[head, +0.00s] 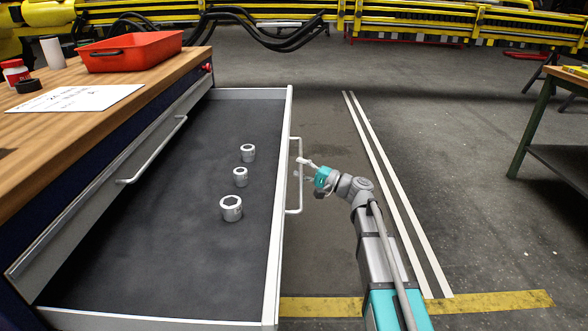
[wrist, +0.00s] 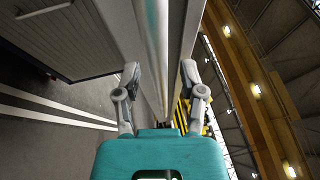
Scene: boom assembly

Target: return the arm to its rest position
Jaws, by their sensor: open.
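My gripper (head: 304,168) is at the outer side of the open drawer's front, by the drawer handle (head: 299,196). In the wrist view my gripper (wrist: 159,74) has its two fingers spread apart. The handle's light bar (wrist: 152,40) runs between them in that view, with a gap to each finger. I cannot tell how deep the bar sits between the fingers. The grey and teal arm reaches up from the lower right in the head view, bent at the wrist. The drawer (head: 150,260) is pulled far out.
Several metal rings, one of them here (head: 231,208), stand in the drawer. The workbench (head: 160,75) at left carries a red tray (head: 131,50), a paper sheet (head: 75,99) and small containers. Open floor lies right of my arm; a green-legged table (head: 532,120) stands at far right.

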